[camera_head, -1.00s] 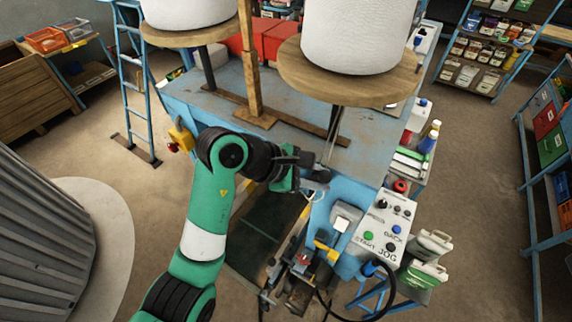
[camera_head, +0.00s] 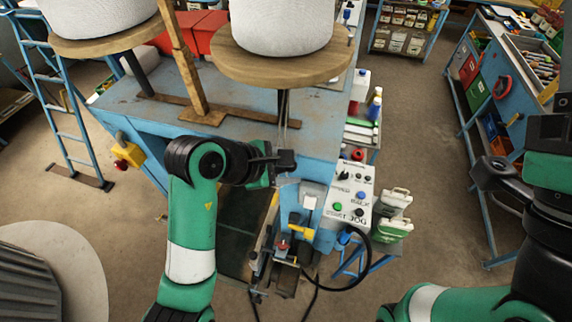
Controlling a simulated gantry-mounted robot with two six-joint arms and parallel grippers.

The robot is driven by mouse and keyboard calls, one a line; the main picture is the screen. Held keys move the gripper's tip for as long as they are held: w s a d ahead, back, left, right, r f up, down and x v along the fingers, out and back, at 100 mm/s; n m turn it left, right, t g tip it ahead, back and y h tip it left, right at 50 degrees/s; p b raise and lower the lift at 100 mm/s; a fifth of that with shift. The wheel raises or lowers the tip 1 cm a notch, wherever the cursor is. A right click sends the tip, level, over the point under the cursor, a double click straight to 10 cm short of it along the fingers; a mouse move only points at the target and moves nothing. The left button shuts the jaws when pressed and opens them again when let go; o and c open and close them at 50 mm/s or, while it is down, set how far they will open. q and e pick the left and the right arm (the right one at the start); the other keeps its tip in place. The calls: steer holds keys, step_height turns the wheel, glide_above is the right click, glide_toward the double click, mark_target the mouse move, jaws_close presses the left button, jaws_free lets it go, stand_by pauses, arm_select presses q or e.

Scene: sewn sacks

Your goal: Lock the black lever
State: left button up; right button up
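My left gripper (camera_head: 284,166) is beside the front edge of the blue machine table (camera_head: 235,115), above the control panel's left side. Its dark fingers blend with the wrist, and their gap does not show clearly. I cannot single out the black lever; it may be hidden behind the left gripper or among the dark machine parts below. The machine's front has a yellow handle (camera_head: 301,231) and a red knob (camera_head: 283,245). My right arm comes in at the lower right, with a dark end part (camera_head: 497,176) over the floor, away from the machine; its fingers are unclear.
A control panel (camera_head: 350,197) with several buttons stands right of the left gripper. White-and-green canisters (camera_head: 394,214) are beside it.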

arm_select(q)
steer(key=shift+a+f, duration=0.1)
steer(key=shift+a, duration=0.15)
steer(key=shift+a+r, duration=0.2)
steer(key=p+v, duration=0.2)
steer(key=v, duration=0.9)
steer(key=shift+s, duration=0.15)
steer(key=shift+d, duration=0.1)
